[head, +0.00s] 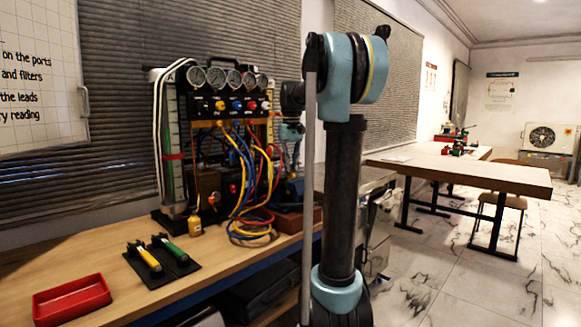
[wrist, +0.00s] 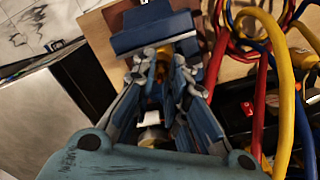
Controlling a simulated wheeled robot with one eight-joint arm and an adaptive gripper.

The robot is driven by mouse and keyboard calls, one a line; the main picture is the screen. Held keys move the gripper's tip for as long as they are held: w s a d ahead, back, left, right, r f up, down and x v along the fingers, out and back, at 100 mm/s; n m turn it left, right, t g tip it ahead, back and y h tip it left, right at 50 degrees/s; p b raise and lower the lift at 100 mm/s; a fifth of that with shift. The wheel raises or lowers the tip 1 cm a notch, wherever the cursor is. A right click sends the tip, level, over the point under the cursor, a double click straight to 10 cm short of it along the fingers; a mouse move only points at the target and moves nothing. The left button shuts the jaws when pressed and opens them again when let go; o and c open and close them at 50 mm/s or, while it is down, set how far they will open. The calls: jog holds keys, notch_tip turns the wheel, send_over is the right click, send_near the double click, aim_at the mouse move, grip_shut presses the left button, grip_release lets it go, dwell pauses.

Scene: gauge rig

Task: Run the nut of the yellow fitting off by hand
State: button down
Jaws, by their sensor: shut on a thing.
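In the wrist view, my gripper (wrist: 162,68) is shut, its two fingers closing from either side on the yellow fitting (wrist: 160,72). Only a small yellow-orange part shows between the fingertips. The nut's edges and thread are hidden by the fingers. A blue vise-like block (wrist: 150,35) lies just beyond the fingertips, and the fitting appears to sit at it. In the head view, my gripper (head: 291,132) points down behind my arm at the right end of the gauge rig; the fitting cannot be made out there.
The gauge rig (head: 228,105) carries several gauges and hanging blue, yellow and red hoses (head: 250,190). Hoses (wrist: 285,60) also loop close to the right of my gripper in the wrist view. A red tray (head: 72,300) and a black tool mat (head: 180,262) lie on the bench's left.

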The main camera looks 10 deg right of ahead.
jog(key=c, duration=1.6)
grip_release()
jog(key=shift+w, duration=0.1)
notch_tip(320, 180, up, 12)
jog(key=shift+f, duration=0.1)
